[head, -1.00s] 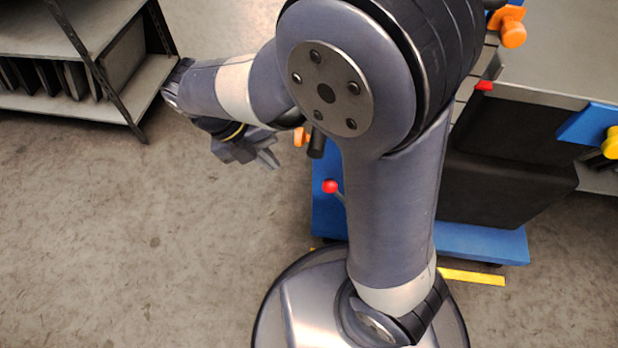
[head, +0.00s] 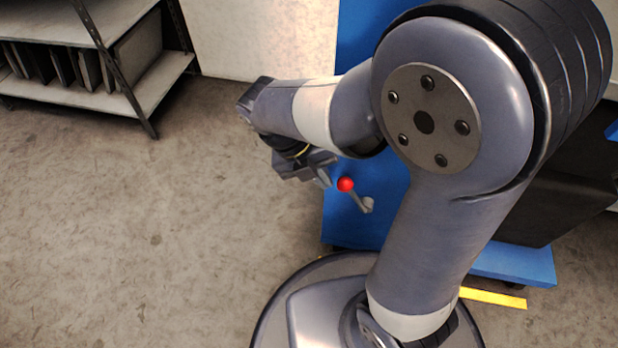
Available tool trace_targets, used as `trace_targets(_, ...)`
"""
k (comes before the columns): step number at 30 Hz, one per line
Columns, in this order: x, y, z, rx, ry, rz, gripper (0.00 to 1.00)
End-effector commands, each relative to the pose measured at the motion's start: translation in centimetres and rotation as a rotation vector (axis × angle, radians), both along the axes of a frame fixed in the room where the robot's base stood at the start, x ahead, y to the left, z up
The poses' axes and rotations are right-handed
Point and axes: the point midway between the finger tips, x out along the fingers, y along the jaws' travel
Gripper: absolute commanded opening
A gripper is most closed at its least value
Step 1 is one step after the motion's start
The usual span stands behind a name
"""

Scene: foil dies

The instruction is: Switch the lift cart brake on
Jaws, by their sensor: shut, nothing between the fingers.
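The lift cart (head: 512,262) is blue and stands behind my arm, which hides much of it. Its brake lever (head: 357,198) has a red ball knob (head: 346,184) and a grey rod that slants up and left from a pivot on the blue side. My gripper (head: 326,180) is shut and empty. In the picture its fingertips are just left of the red knob. I cannot tell whether they touch it.
A metal shelf rack (head: 120,70) with dark upright plates stands at the top left. A yellow floor strip (head: 494,298) lies by the cart at the lower right. The concrete floor (head: 150,220) on the left is clear.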

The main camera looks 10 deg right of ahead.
Motion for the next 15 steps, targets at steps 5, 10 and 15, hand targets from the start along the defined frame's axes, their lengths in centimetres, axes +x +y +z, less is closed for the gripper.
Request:
trace_targets(5,-0.08,-0.42,0.09,0.0,0.0,0.0,0.0)
trace_targets(10,-0.09,-0.42,0.13,0.0,0.0,0.0,0.0)
trace_targets(15,-0.09,-0.46,0.22,-0.001,0.0,0.0,0.0)
